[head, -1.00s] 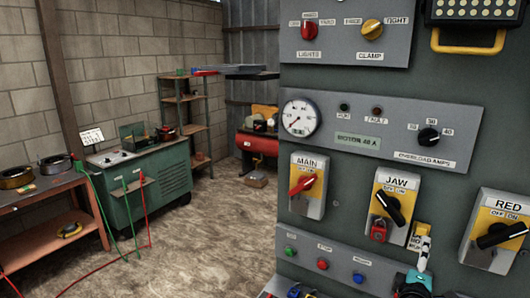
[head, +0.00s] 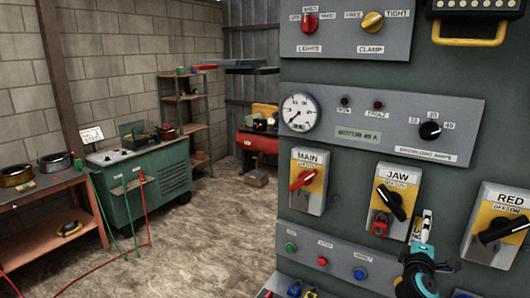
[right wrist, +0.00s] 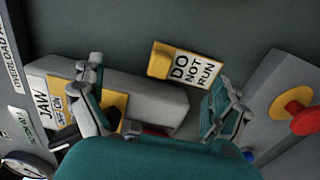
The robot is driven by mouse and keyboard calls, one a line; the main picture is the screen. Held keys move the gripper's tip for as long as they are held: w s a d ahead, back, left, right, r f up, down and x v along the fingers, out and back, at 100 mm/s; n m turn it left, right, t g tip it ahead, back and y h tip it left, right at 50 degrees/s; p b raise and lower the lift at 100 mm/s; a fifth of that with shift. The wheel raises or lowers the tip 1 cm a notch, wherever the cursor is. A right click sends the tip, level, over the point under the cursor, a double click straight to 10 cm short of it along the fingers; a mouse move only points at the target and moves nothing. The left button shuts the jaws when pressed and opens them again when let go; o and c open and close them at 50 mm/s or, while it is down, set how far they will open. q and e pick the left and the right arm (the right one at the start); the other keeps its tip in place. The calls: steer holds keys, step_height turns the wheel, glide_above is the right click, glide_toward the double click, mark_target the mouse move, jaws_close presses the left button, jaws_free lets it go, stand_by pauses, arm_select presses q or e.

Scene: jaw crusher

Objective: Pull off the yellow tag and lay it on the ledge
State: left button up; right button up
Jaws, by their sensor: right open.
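The yellow tag (right wrist: 187,65) has a white face reading DO NOT RUN. In the right wrist view it lies against the dark green cabinet wall beside the JAW switch box (right wrist: 150,95). In the head view a sliver of the tag (head: 414,232) shows below the JAW switch (head: 395,193), mostly hidden by my right gripper (head: 424,240). My right gripper (right wrist: 160,80) is open and empty, its fingers spread on either side of the tag and apart from it. My left gripper is not in view.
A red padlock (head: 380,224) hangs on the JAW switch. The RED switch box (head: 500,225) stands to the right. A button panel (head: 345,262) runs below, with small coloured items (head: 300,290) at the bottom edge.

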mark_target(419, 236)
steer(key=shift+b+x, duration=0.55)
steer(key=shift+x, duration=1.4)
steer(key=shift+a+f, duration=0.1)
steer(key=shift+f, duration=0.1)
steer(key=shift+f+b, duration=0.75)
steer(key=shift+b, duration=0.05)
steer(key=shift+c, duration=0.4)
jaws_close()
steer(key=shift+s+a, duration=0.1)
steer(key=shift+s, duration=0.1)
